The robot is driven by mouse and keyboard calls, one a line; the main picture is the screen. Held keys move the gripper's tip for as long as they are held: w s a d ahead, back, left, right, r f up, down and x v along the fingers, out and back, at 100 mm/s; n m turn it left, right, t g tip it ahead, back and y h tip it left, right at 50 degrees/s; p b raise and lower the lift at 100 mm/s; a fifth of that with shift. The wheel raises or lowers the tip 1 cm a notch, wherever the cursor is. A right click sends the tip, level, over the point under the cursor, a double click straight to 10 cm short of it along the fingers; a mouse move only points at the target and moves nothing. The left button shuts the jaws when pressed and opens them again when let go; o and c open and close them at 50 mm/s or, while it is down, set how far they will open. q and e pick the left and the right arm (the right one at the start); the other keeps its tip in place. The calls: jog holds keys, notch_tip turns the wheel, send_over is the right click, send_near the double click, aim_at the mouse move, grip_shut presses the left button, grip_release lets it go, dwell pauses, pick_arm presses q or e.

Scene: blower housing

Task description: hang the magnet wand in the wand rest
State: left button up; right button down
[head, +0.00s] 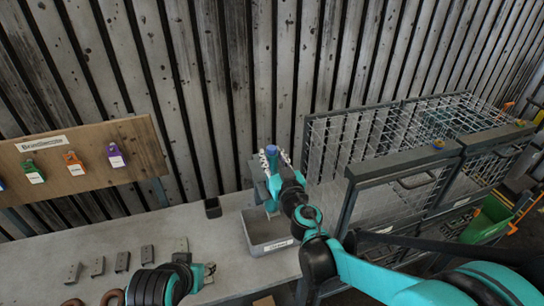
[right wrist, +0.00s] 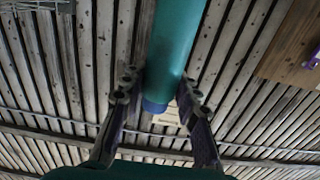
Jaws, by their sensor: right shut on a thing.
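The magnet wand, a teal rod with a dark blue end (right wrist: 172,50), lies between the fingers of my right gripper (right wrist: 160,98) in the right wrist view. In the head view its blue end (head: 273,148) shows at my right gripper (head: 275,158), which is shut on it and raised above the grey bin. My arm hides much of the wand there. A grey plate-like part (head: 258,169) stands just behind my right gripper; I cannot tell if it is the wand rest. My left gripper (head: 208,272) is low over the bench; its jaw state is unclear.
A labelled grey bin (head: 255,243) stands at the bench's right end, beside a small black box (head: 212,207). Several dark blocks and brown rings lie on the bench (head: 190,226). A board with coloured tags (head: 90,150) stands left. Wire cages (head: 390,150) stand right.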

jog(key=c, duration=1)
grip_release()
jog(key=shift+c, duration=0.2)
